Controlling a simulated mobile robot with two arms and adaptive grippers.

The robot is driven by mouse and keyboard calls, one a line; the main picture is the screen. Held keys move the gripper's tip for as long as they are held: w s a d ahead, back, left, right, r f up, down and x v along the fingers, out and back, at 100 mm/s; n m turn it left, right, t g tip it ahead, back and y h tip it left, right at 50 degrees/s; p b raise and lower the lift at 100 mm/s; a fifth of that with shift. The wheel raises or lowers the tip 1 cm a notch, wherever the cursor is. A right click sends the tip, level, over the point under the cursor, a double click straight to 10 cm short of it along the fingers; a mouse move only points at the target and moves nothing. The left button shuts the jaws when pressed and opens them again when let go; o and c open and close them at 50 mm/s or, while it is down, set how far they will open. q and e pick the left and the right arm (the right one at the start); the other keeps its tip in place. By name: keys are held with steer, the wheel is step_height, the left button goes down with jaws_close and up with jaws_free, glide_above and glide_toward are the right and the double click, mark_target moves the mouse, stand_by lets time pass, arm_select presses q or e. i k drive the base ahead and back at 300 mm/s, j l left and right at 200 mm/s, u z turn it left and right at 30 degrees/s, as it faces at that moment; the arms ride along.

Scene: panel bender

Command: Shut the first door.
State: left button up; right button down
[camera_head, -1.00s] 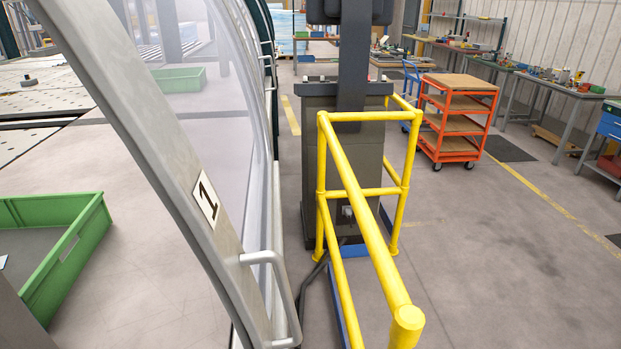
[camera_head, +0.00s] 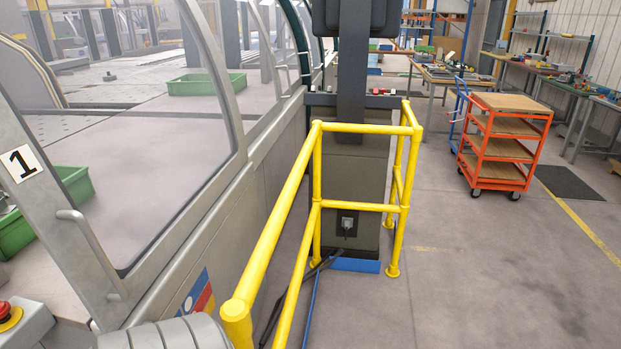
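The first door, a grey-framed door with a clear pane, stands on the left (camera_head: 215,70). A white plate with a black "1" (camera_head: 20,163) is on its near frame post. A grey bar handle (camera_head: 92,250) is fixed to that post below the plate. Left of the post there is an open gap, and part of a green bin (camera_head: 14,232) shows through it. The rest of the bin shows through the pane. Neither of my grippers is in view. Nothing is seen touching the handle.
A yellow railing (camera_head: 270,250) stands right of the machine, around a dark control cabinet (camera_head: 350,190). A red button on a grey box (camera_head: 8,316) is at bottom left. An orange cart (camera_head: 498,150) stands at the right. The floor at lower right is clear.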

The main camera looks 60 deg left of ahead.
mark_target(198, 264)
steer(key=i+u, duration=0.25)
steer(key=i, duration=0.15)
steer(key=i+l+u, duration=0.25)
steer(key=i, duration=0.15)
steer(key=i+l+u, duration=0.25)
steer(key=i, duration=0.15)
steer(key=i+j+u, duration=0.15)
steer(key=i+u, duration=1.05)
steer(key=i+l+u, duration=0.15)
steer(key=i+u, duration=0.25)
steer(key=k, duration=0.1)
